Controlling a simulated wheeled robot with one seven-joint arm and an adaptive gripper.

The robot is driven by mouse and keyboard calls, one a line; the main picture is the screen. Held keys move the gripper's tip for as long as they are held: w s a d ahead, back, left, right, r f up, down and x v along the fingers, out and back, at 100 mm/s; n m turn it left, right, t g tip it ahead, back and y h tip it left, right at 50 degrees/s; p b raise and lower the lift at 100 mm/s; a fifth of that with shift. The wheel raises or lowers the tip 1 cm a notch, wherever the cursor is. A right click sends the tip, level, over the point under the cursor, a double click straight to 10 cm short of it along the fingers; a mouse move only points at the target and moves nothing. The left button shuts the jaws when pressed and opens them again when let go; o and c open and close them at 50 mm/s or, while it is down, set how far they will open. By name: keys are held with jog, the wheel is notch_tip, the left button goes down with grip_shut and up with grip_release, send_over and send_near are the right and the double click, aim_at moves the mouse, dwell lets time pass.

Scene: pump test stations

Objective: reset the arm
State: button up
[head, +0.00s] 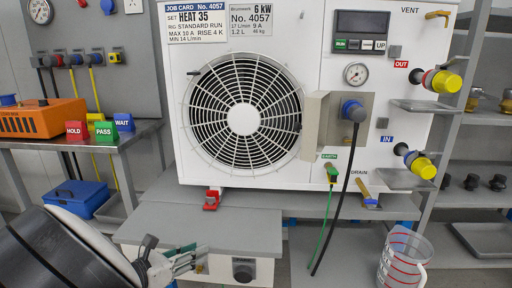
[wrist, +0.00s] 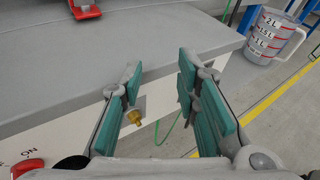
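My gripper (head: 190,262) shows at the lower left of the head view, in front of the grey bench with the white front. In the wrist view my gripper (wrist: 158,82) has its two teal-padded fingers apart, with nothing between the pads. The bench top (wrist: 110,45) lies beyond the fingertips, and a small brass fitting (wrist: 135,116) on the bench front shows behind the left finger. I cannot tell the exact gap between the fingers and the bench.
A white heat pump unit (head: 330,170) with a fan grille stands on the bench. A red clamp (head: 211,199) sits at its foot. A measuring jug (head: 400,258) stands at the lower right. A green lead and a black cable (head: 338,210) hang in front. Left is a side table (head: 75,142).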

jog(key=s+d+r+m+g+y, duration=0.1)
jog(key=s+d+r+m+g, duration=0.3)
jog(key=d, duration=0.6)
jog(key=s+d+r+m+g, duration=0.25)
jog(key=d+r+m, duration=0.35)
jog(key=d, duration=0.3)
jog(key=s+d+r+m+g+y, duration=0.15)
jog(key=d+r+m+g, duration=0.35)
jog(key=d, duration=0.5)
jog(key=s+d+r+m+g+y, duration=0.15)
jog(key=s+d+m, duration=0.25)
jog(key=s, duration=0.4)
jog(key=s+d+r+m+y, duration=0.2)
jog(key=s+d+m, duration=0.2)
jog(key=s, duration=0.3)
jog(key=s+a+f+m+t+y, duration=0.1)
jog(key=s+a+m+t+y, duration=0.15)
jog(key=s+m, duration=0.7)
notch_tip(320, 180, up, 33)
jog(key=s+d+n+t+p, duration=0.1)
jog(key=s+n+t+p, duration=0.2)
jog(key=p, duration=2.8)
jog(key=shift+d+f+y, duration=0.15)
jog(key=shift+d+y, duration=0.05)
jog(key=shift+y, duration=0.15)
